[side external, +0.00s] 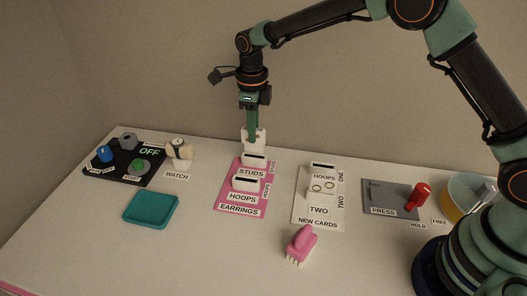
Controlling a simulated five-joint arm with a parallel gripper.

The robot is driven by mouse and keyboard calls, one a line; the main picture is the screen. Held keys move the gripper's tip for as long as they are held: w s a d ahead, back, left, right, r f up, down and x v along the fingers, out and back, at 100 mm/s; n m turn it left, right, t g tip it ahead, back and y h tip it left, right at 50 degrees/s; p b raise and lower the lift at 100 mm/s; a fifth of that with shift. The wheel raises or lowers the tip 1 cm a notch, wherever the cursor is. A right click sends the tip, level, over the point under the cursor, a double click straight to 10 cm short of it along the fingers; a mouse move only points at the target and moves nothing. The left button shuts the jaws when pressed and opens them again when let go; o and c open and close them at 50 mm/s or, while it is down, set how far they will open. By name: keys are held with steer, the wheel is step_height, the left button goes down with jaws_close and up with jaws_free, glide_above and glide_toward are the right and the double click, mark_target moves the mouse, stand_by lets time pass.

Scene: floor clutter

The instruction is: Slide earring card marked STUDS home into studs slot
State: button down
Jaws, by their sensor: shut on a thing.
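My gripper (252,136) points down over the back of the pink EARRINGS mat (228,204). It is shut on a small white card (260,146), the earring card, whose printed face I cannot read. The card is upright, just above or at the studs slot (254,160), a white block with a dark opening behind the STUDS label. I cannot tell whether the card's lower edge is inside the slot. The hoops slot (246,184) stands in front of it on the same mat and looks empty.
Right of the mat, the NEW CARDS board (305,212) holds a HOOPS card (323,185) with two rings. A pink brush-like object (301,243) lies in front. A teal tray (150,209), watch stand (179,151), and grey PRESS plate (380,196) with red handle stand around. The front table is mostly clear.

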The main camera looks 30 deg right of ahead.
steer(key=shift+f, duration=2.1)
steer(key=c, duration=0.8)
jaws_free()
steer(key=shift+o, duration=0.2)
steer(key=shift+r, duration=0.1)
step_height(320, 180, up, 10)
steer(key=shift+r, duration=1)
